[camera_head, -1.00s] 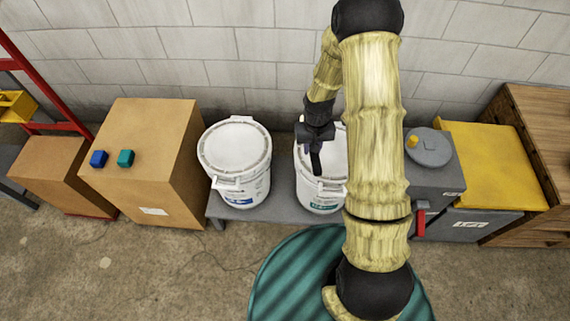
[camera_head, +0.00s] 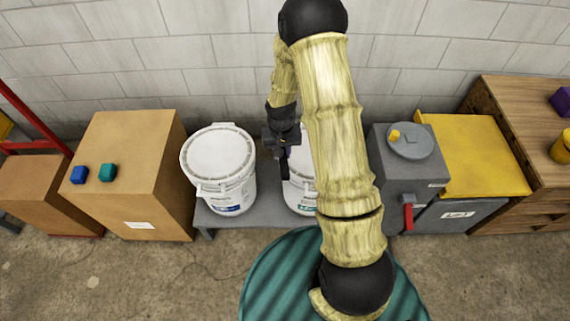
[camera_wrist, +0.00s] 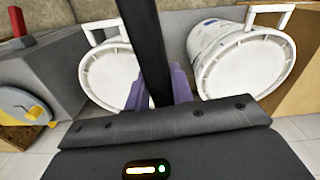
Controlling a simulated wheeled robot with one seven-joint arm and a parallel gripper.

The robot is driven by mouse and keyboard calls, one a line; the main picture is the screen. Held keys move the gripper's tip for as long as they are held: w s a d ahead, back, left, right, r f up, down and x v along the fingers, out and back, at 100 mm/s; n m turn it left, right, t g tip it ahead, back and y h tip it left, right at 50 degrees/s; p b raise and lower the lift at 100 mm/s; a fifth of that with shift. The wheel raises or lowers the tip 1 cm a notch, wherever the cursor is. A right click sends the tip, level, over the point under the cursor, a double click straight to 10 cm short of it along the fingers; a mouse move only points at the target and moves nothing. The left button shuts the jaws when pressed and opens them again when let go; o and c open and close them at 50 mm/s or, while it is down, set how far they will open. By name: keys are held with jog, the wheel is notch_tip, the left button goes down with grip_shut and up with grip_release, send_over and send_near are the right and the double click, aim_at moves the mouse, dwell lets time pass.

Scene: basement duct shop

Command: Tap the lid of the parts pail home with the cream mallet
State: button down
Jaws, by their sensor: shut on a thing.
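Two white lidded pails stand side by side on a low grey bench (camera_head: 250,213). The left pail (camera_head: 218,152) has a blue label, the right pail (camera_head: 300,200) a teal one. I cannot tell which is the parts pail. My gripper (camera_head: 283,149) is above the left part of the right pail and hides some of its lid with my arm. It is shut on a dark bar (camera_head: 284,168), seemingly the mallet's handle. In the wrist view the bar (camera_wrist: 150,40) runs up between purple fingers and out of frame; no cream head shows. Both lids appear there, the right pail's (camera_wrist: 112,75) at left.
A cardboard box (camera_head: 135,180) with a blue and a teal block on top stands at left. A grey machine (camera_head: 412,175) with a red handle, a yellow-lidded bin (camera_head: 470,160) and a wooden cabinet (camera_head: 520,120) stand at right. A teal ribbed drum top (camera_head: 275,285) is in front.

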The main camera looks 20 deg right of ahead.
notch_tip(320, 180, down, 8)
jog(key=d+m+b, duration=0.1)
jog(key=m+b, duration=0.6)
jog(key=m, duration=0.2)
jog(key=shift+w+d, duration=0.15)
jog(key=shift+w, duration=0.3)
jog(key=shift+r, duration=0.1)
jog(key=shift+b, duration=0.3)
jog(key=shift+s+f+b, duration=0.1)
jog(key=shift+f+b, duration=1.7)
jog(key=shift+f, duration=0.45)
